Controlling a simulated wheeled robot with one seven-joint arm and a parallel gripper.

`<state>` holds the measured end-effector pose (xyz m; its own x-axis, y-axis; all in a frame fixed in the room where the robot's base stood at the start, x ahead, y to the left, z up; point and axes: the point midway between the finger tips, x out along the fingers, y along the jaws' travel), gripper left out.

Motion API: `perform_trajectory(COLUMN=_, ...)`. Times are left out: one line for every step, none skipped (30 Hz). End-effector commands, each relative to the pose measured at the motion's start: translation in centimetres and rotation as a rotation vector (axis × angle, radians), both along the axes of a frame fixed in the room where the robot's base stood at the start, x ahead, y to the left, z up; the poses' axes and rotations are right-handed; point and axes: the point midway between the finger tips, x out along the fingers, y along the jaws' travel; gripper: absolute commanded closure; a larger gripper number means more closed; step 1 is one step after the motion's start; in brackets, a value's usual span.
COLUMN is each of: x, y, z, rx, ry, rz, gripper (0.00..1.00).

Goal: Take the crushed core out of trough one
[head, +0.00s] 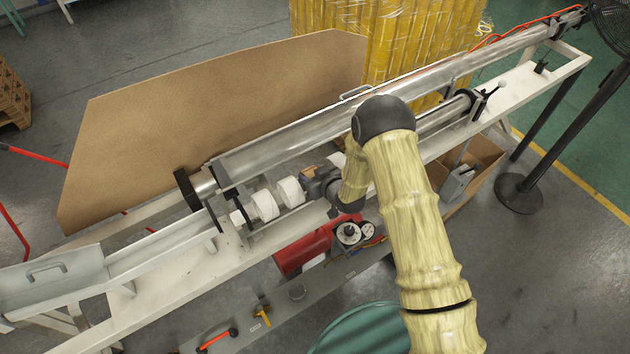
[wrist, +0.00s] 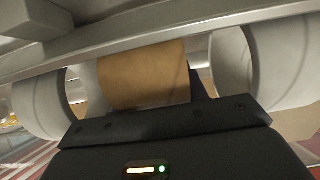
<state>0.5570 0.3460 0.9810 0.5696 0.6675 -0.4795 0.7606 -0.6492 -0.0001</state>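A brown cardboard core (wrist: 143,75) lies between two white hollow rolls, one on the left (wrist: 38,105) and one on the right (wrist: 285,65), in the wrist view. Whether the core is crushed cannot be told. A small brown patch beside my gripper in the head view (head: 307,171) may be the same core. My gripper (head: 318,186) is down at the row of rolls on the machine. Its dark body (wrist: 165,130) fills the lower wrist view, close to the core. Its fingertips are mostly hidden, so its opening and any contact are unclear.
More white rolls (head: 265,205) sit left of my gripper. A long metal bar (head: 300,140) runs just behind the row. A brown board (head: 210,125) stands behind the machine. A metal chute (head: 150,250) leads left. A red tank (head: 303,250) is below.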

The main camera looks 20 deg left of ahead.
Motion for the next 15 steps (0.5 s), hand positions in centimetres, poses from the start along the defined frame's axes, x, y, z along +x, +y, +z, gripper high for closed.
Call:
perform_trajectory(x=0.0, y=0.0, z=0.0, rx=0.000, ry=0.000, rz=0.000, gripper=0.79)
perform_trajectory(x=0.0, y=0.0, z=0.0, rx=0.000, ry=0.000, rz=0.000, gripper=0.79)
perform_trajectory(x=0.0, y=0.0, z=0.0, rx=0.000, ry=0.000, rz=0.000, gripper=0.79)
perform_trajectory(x=0.0, y=0.0, z=0.0, rx=0.000, ry=0.000, rz=0.000, gripper=0.79)
perform_trajectory(x=0.0, y=0.0, z=0.0, rx=0.000, ry=0.000, rz=0.000, gripper=0.79)
perform_trajectory(x=0.0, y=0.0, z=0.0, rx=0.000, ry=0.000, rz=0.000, gripper=0.79)
perform_trajectory(x=0.0, y=0.0, z=0.0, rx=0.000, ry=0.000, rz=0.000, gripper=0.79)
perform_trajectory(x=0.0, y=0.0, z=0.0, rx=0.000, ry=0.000, rz=0.000, gripper=0.79)
perform_trajectory(x=0.0, y=0.0, z=0.1, rx=0.001, ry=-0.001, rz=0.000, gripper=0.79)
perform_trajectory(x=0.0, y=0.0, z=0.2, rx=0.001, ry=-0.001, rz=0.000, gripper=0.79)
perform_trajectory(x=0.0, y=0.0, z=0.2, rx=0.001, ry=-0.001, rz=0.000, gripper=0.79)
perform_trajectory(x=0.0, y=0.0, z=0.4, rx=0.001, ry=-0.001, rz=0.000, gripper=0.79)
perform_trajectory(x=0.0, y=0.0, z=0.5, rx=0.001, ry=-0.001, rz=0.000, gripper=0.79)
perform_trajectory(x=0.1, y=0.0, z=0.7, rx=0.001, ry=-0.002, rz=-0.001, gripper=0.79)
perform_trajectory(x=0.1, y=0.0, z=1.1, rx=0.002, ry=-0.002, rz=-0.001, gripper=0.79)
